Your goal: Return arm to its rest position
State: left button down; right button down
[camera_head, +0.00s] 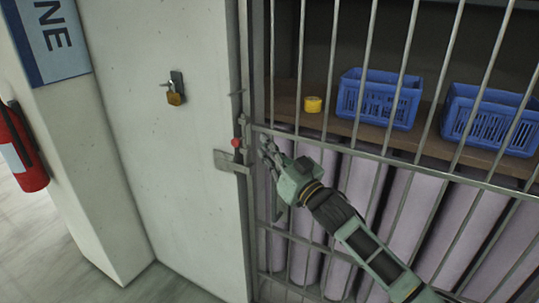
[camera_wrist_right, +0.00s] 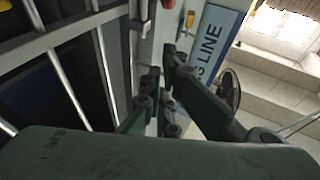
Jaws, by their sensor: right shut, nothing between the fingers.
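My right gripper (camera_head: 270,152) is shut and empty. In the head view it is in front of the barred gate, close to the latch (camera_head: 236,160) with its red knob (camera_head: 237,142); I cannot tell whether it touches the bars. My right arm reaches up to it from the lower right. In the right wrist view the shut fingers (camera_wrist_right: 160,82) show at the middle, with the red knob (camera_wrist_right: 168,4) at the top edge. My left gripper is not in view.
A metal barred gate (camera_head: 334,60) fills the right side. Behind it are blue crates (camera_head: 378,98), a yellow roll (camera_head: 313,104) and pale upright rolls (camera_head: 362,185). A padlock (camera_head: 175,95) hangs on the wall. A fire extinguisher (camera_head: 22,150) is at far left. The lower-left floor is clear.

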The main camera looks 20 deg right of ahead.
jog(key=shift+s+d, duration=0.1)
jog(key=shift+s, duration=0.25)
jog(key=s+d+f+m+g+h, duration=0.1)
jog(key=s+d+f+g+h, duration=0.1)
jog(key=f, duration=1.1)
jog(key=s+d+f+g+h, duration=0.1)
jog(key=s+f+g, duration=0.15)
jog(key=f, duration=1.05)
jog(key=s+d+f+m+g+h, duration=0.1)
jog(key=s+d+f+g+h, duration=0.1)
jog(key=f, duration=1.1)
jog(key=s+a+f+g, duration=0.1)
jog(key=s+f+g, duration=0.2)
jog(key=s+f, duration=0.6)
jog(key=s+f+g, duration=0.2)
jog(key=s+f, duration=0.5)
jog(key=f, duration=0.4)
jog(key=s+a+f+g, duration=0.2)
jog(key=s+f, duration=0.3)
jog(key=s, duration=0.7)
jog(key=s+a+f+n+g, duration=0.1)
jog(key=s+a+f+g, duration=0.2)
jog(key=s, duration=0.9)
jog(key=s+a+f+g, duration=0.2)
jog(key=s+f, duration=0.6)
jog(key=s, duration=0.5)
jog(key=shift+a+g, duration=0.2)
jog(key=shift+g, duration=0.15)
